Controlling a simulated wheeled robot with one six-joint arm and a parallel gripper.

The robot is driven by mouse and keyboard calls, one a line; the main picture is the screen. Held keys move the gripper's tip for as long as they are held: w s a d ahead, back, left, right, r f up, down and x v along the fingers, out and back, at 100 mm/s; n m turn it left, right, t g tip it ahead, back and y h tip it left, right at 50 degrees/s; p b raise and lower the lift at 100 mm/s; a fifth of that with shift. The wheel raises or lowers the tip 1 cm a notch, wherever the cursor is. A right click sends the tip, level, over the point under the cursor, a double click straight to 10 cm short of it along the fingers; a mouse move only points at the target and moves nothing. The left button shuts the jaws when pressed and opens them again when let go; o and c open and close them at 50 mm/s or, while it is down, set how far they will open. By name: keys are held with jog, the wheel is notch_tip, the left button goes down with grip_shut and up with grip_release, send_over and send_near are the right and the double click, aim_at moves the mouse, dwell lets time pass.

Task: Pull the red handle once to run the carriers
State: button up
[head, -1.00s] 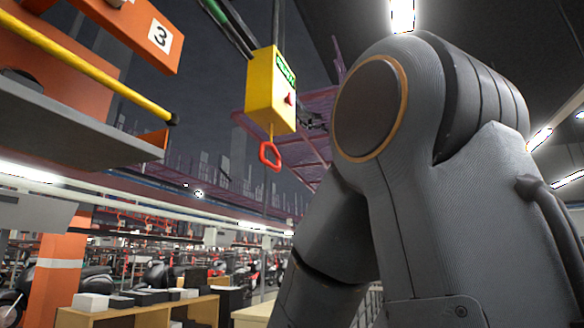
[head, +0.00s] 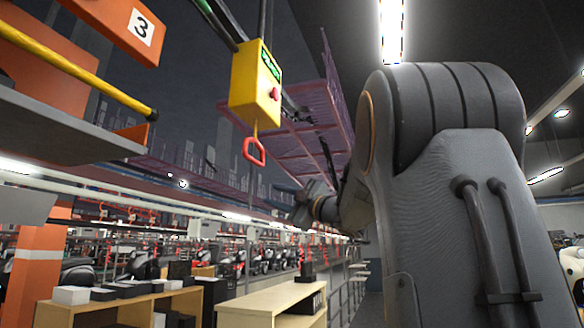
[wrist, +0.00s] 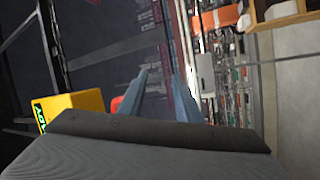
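The red loop handle (head: 254,150) hangs on a short cord under a yellow box (head: 256,85) with a green label and a red button. In the wrist view, a red part of the handle (wrist: 117,103) shows just left of my left finger, partly hidden by it and the gripper body. The yellow box (wrist: 75,107) is at the left there. My gripper (wrist: 159,76) has its two blue-grey fingers apart with nothing seen between them. In the head view my dark wrist end is right of the handle and lower, apart from it in the picture.
An orange carrier marked 3 (head: 120,28) and a yellow bar (head: 75,68) are at the upper left. Wooden shelves (head: 270,300) stand below. A purple mesh structure (head: 310,125) is behind the box. The air around the handle looks free.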

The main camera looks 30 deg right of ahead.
aim_at(256, 162)
jog(key=s+a+r+n+g+y, duration=0.2)
jog(key=s+r+n+g+y, duration=0.4)
jog(key=s+n, duration=0.35)
jog(key=shift+t, duration=0.5)
jog(key=x, duration=0.3)
jog(key=p+x, duration=0.1)
jog(key=x, duration=0.2)
jog(key=r+p+x, duration=0.1)
jog(key=x, duration=0.2)
jog(key=shift+w, duration=0.3)
grip_shut()
